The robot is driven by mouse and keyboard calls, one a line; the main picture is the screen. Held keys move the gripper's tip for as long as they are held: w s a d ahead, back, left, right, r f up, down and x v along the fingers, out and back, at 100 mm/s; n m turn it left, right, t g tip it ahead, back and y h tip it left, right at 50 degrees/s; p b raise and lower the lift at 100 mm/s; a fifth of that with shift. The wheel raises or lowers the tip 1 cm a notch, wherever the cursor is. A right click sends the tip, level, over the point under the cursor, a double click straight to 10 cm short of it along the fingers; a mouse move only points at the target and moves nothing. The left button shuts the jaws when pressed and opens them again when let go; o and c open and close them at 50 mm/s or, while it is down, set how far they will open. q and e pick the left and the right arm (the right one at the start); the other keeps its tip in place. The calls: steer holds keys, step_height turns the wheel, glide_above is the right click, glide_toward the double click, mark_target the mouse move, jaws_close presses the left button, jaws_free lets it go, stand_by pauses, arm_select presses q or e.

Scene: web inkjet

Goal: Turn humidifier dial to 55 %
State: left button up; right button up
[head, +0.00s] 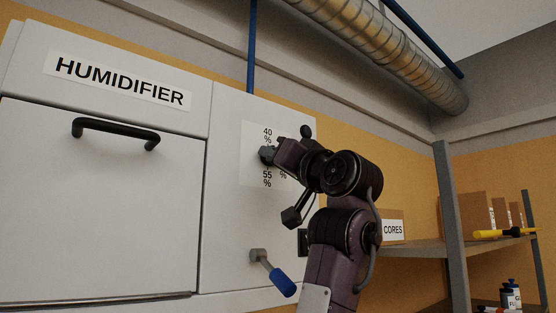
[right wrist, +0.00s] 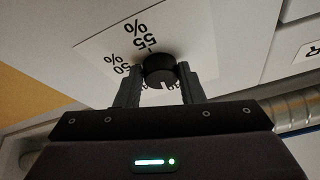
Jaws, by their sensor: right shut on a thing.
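The white humidifier panel carries a dial label (head: 254,167) with 40 % at its top and 55 % at its bottom; my gripper hides other marks. The round black dial (right wrist: 159,70) shows in the right wrist view between the fingers of my right gripper (right wrist: 159,88), which is shut on it. There, 55 % stands upside down just above the dial and 50 % at its left. A small pale mark shows on the dial's near side; its exact setting is unclear. In the head view my right gripper (head: 268,155) is at the label, hiding the dial. My left gripper is out of view.
A black-handled door (head: 100,200) under the HUMIDIFIER sign (head: 120,80) is at the left. A blue-gripped lever (head: 273,274) sticks out below the dial. A shelf (head: 410,250) with a CORES box (head: 392,229) stands to the right of my arm.

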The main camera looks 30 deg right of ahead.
steer(key=shift+d+r+m+g+y+p, duration=0.3)
steer(key=shift+m+g, duration=1.15)
steer(key=shift+m, duration=4.1)
steer(key=shift+a+r+m+g+h+p, duration=0.1)
steer(key=shift+a+r+m+g+p, duration=0.95)
steer(key=shift+m, duration=4.55)
steer(key=shift+d+f+m+g+y+p, duration=0.25)
steer(key=shift+d+m+g, duration=1.15)
steer(key=shift+m, duration=4.15)
steer(key=shift+a+g, duration=0.5)
steer(key=shift+a, duration=0.05)
steer(key=o, duration=1)
